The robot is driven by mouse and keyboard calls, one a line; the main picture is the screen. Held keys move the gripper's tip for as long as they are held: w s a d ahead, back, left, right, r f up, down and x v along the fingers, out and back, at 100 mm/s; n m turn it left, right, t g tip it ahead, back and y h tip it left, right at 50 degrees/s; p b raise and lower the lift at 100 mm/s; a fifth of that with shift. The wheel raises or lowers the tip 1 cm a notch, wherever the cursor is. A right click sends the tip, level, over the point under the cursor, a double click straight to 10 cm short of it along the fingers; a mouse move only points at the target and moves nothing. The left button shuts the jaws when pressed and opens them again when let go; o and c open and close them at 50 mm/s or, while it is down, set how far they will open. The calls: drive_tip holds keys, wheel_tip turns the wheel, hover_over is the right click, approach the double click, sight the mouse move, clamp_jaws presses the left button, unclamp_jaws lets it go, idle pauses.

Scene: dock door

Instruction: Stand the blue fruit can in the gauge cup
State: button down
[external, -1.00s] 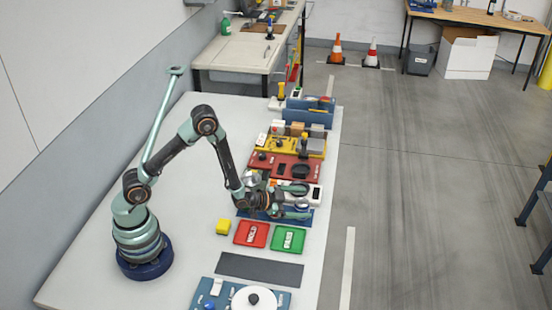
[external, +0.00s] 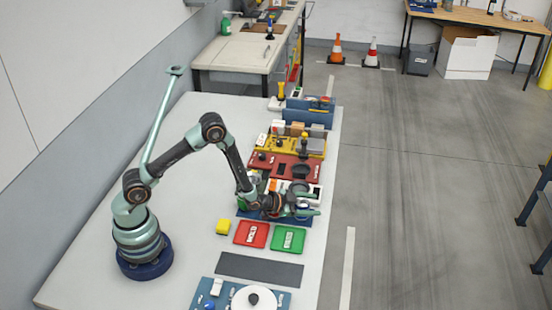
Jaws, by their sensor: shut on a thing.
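My gripper (external: 307,203) reaches to the right over the blue board (external: 246,214), beyond the red and green trays. Its fingers are shut on a small blue and pale thing (external: 303,207), which appears to be the blue fruit can. The fingers cover most of it, so its tilt and its height above the board cannot be told. I cannot make out the gauge cup for certain; my wrist hides part of the boards there.
Behind stand a red board (external: 285,166), a yellow board (external: 287,146) and a blue rack (external: 309,112). The left tabletop is clear.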

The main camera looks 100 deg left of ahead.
wheel_tip(320, 180, up, 20)
drive_tip(key=s+d+r+m+t+h, duration=0.1)
drive_tip(key=d+r+m+h, duration=0.2)
drive_tip(key=d, duration=1.1)
drive_tip(key=d+r+m+t+h, duration=0.1)
drive_tip(key=d+r+m+h, duration=0.2)
drive_tip(key=d, duration=1.2)
wheel_tip(320, 180, up, 3)
drive_tip(key=shift+s+h, duration=0.4)
drive_tip(key=shift+h, duration=0.1)
drive_tip(key=w+a+f+n+g+y, duration=0.1)
drive_tip(key=a+f+n+y, duration=0.2)
drive_tip(key=a, duration=1.1)
drive_tip(key=a+f+n+g+y, duration=0.1)
drive_tip(key=a+f+n+y, duration=0.2)
drive_tip(key=a, duration=1.2)
wheel_tip(320, 180, down, 3)
drive_tip(key=shift+w+r+y, duration=0.1)
drive_tip(key=shift+w+y, duration=0.3)
drive_tip(key=shift+y, duration=0.2)
